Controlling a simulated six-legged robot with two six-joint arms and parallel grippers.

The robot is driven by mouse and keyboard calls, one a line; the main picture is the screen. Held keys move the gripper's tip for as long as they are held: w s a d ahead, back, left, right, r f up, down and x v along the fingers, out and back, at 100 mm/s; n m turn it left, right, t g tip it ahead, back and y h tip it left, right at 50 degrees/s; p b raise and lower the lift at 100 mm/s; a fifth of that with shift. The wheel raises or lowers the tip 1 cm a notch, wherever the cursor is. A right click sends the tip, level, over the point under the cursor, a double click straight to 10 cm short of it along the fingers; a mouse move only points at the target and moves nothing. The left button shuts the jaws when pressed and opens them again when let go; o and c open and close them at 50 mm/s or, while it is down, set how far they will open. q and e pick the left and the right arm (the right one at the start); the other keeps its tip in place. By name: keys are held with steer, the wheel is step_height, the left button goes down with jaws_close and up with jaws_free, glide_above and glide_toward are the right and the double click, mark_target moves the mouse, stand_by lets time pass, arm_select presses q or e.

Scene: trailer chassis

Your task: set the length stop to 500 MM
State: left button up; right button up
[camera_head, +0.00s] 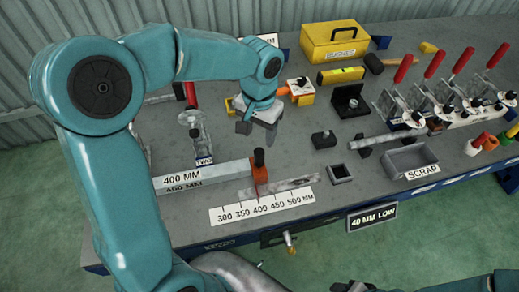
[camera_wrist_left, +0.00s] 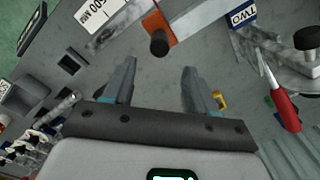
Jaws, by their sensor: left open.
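The length stop (camera_head: 258,165) is an orange block with a dark knob, at the right end of a grey bar marked 400 MM (camera_head: 205,178). Its thin red pointer (camera_head: 258,190) comes down near the 400 mark of the white scale (camera_head: 262,207), which runs from 300 to 500 MM. My left gripper (camera_head: 257,130) is open and empty, above the bench behind the stop. In the left wrist view, the open fingers (camera_wrist_left: 160,90) point toward the orange stop (camera_wrist_left: 158,22) and its black knob (camera_wrist_left: 160,43), apart from them. My right gripper is not visible.
A clamp (camera_head: 200,140) with a red handle stands left of my gripper. A grey scrap bin (camera_head: 408,160), a square tube piece (camera_head: 341,173) and several red-handled clamps (camera_head: 440,85) are to the right. A yellow toolbox (camera_head: 335,42) is at the back.

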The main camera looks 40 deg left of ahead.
mark_target(260, 151)
arm_select(q)
step_height(260, 151, down, 9)
steer(key=shift+d+r, duration=0.1)
steer(key=shift+r, duration=0.05)
steer(key=shift+s, duration=0.15)
jaws_close()
